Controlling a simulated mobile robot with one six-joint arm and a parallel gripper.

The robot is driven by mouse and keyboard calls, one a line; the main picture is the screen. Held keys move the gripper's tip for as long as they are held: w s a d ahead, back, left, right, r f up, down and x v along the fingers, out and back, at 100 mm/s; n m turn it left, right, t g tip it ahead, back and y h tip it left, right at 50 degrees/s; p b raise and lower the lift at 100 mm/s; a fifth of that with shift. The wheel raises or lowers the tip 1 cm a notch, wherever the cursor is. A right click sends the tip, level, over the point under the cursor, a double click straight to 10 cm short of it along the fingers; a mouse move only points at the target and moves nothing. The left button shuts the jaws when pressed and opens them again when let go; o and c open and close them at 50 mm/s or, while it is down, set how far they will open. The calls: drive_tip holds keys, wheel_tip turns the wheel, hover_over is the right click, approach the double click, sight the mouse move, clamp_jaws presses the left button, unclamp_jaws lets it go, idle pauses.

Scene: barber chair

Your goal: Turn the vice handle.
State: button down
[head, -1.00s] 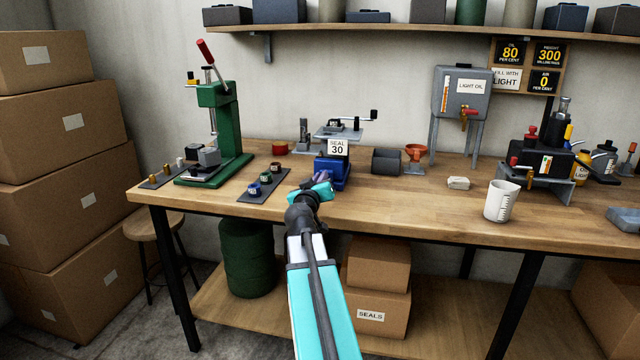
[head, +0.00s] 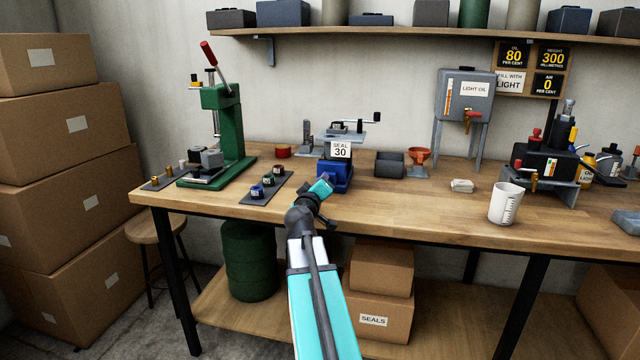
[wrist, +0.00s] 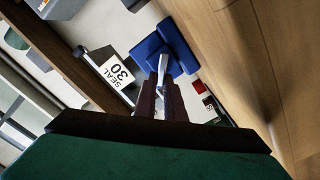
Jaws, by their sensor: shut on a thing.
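The blue vice (head: 337,176) stands near the bench's front edge in the head view, below a white card reading SEAL 30 (head: 340,150). The vice's blue body (wrist: 163,48) also shows in the wrist view, above my fingers. A pale metal bar, the vice handle (wrist: 162,68), runs from it down between my fingertips. My gripper (wrist: 162,90) is shut on this handle. In the head view my gripper (head: 327,180) is at the vice's front, and my wrist hides most of the handle.
A dark strip with small coloured cups (head: 264,187) lies left of the vice, near a green press (head: 225,130). A grey bin (head: 390,163), an orange funnel (head: 418,158) and a white jug (head: 505,203) stand to the right.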

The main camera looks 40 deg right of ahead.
drive_tip(key=shift+s+d+r, duration=0.1)
drive_tip(key=shift+s+d, duration=0.05)
drive_tip(key=shift+d, duration=0.05)
drive_tip(key=c, duration=1.8)
unclamp_jaws()
drive_tip(key=shift+c, duration=0.2)
drive_tip(key=shift+a, duration=0.2)
drive_tip(key=shift+v, duration=2.7)
drive_tip(key=shift+a+f+b, duration=0.15)
drive_tip(key=shift+f+b, duration=0.1)
drive_tip(key=shift+b, duration=0.3)
drive_tip(key=b+v, duration=0.2)
drive_tip(key=b, duration=0.1)
drive_tip(key=shift+s+a+b, duration=0.15)
drive_tip(key=shift+b, duration=0.2)
drive_tip(key=shift+a+b, duration=0.1)
drive_tip(key=shift+b, duration=0.5)
